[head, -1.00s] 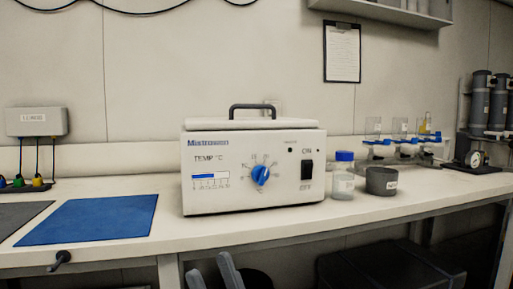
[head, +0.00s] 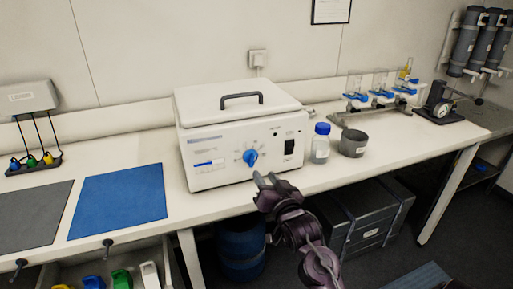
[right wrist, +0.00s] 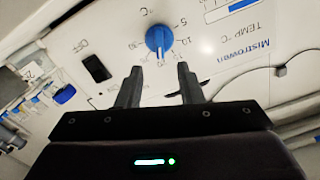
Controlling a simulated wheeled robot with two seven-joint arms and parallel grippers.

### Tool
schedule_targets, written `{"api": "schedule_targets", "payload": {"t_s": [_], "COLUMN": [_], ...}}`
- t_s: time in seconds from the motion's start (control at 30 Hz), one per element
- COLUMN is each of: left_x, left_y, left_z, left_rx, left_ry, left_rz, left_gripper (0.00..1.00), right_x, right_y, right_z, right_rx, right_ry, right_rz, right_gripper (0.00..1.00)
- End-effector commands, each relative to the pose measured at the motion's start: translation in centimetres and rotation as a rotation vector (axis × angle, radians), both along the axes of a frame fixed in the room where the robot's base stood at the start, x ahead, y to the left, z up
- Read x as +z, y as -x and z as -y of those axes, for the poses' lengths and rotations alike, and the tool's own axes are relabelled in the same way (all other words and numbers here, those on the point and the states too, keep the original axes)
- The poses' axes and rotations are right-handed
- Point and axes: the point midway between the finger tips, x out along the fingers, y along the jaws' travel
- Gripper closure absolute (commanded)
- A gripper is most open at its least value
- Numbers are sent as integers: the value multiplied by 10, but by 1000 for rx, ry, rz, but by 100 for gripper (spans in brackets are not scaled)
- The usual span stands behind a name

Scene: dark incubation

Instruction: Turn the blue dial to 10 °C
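The blue dial (head: 250,157) is on the front of a white box-shaped incubator (head: 215,171) with a dark top handle, standing on the bench. In the right wrist view the dial (right wrist: 159,39) appears upside down, with a ring of temperature numbers around it. My right gripper (head: 266,180) is in front of the incubator, just below and right of the dial. In the right wrist view its two fingers (right wrist: 158,80) are apart and empty, with the dial beyond the tips and not touched. My left gripper is not in view.
A black power switch (head: 289,147) is right of the dial. A blue-capped bottle (head: 320,150) and a grey cup (head: 353,143) stand right of the incubator. A blue mat (head: 118,203) lies to the left. The bench front edge runs beneath my right arm.

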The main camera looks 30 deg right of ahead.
Motion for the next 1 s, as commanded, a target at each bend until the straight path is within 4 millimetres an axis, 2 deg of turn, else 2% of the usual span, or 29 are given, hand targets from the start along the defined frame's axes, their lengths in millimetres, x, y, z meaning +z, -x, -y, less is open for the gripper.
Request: {"api": "schedule_targets", "payload": {"t_s": [0.5, 0.87, 1.0], "left_x": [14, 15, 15], "left_y": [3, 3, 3], "left_z": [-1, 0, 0], "left_rx": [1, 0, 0], "left_ry": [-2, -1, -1], "left_rz": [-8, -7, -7], "left_gripper": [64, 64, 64], "right_x": [1, 0, 0], "right_y": [-67, -74, -74], "right_z": [17, 18, 18], "right_rx": [-1, -1, -1], "right_ry": [-1, 0, 0], "right_rz": [-2, -3, -3], "right_gripper": [66, 66, 82]}}
